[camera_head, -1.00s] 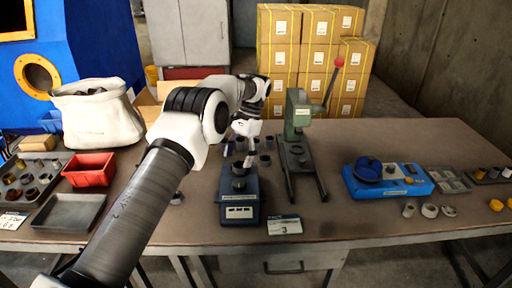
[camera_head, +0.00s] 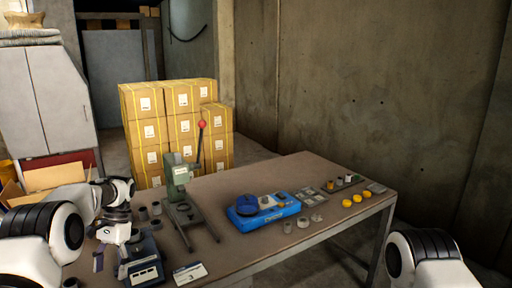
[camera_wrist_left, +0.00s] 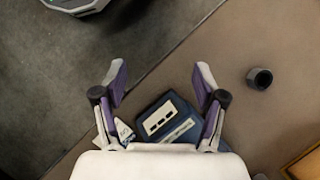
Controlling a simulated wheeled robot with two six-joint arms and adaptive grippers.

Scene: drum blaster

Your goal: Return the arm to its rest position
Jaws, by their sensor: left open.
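My left arm comes in from the left in the head view. Its gripper (camera_head: 114,248) is beside and partly in front of a dark blue device (camera_head: 145,268) with a white label. In the left wrist view the two fingers of the gripper (camera_wrist_left: 161,76) are spread with nothing between their tips. The blue device (camera_wrist_left: 168,118) shows there beyond and between the finger bases. My right arm shows only as a white and black link at the lower right of the head view; its gripper is out of view.
A green lever press (camera_head: 180,178) with a red knob stands on the table (camera_head: 240,262). A blue fixture (camera_head: 262,210) and several small parts lie to its right. A dark cup (camera_wrist_left: 260,78) stands right of the fingers in the wrist view. Stacked boxes (camera_head: 172,125) stand behind.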

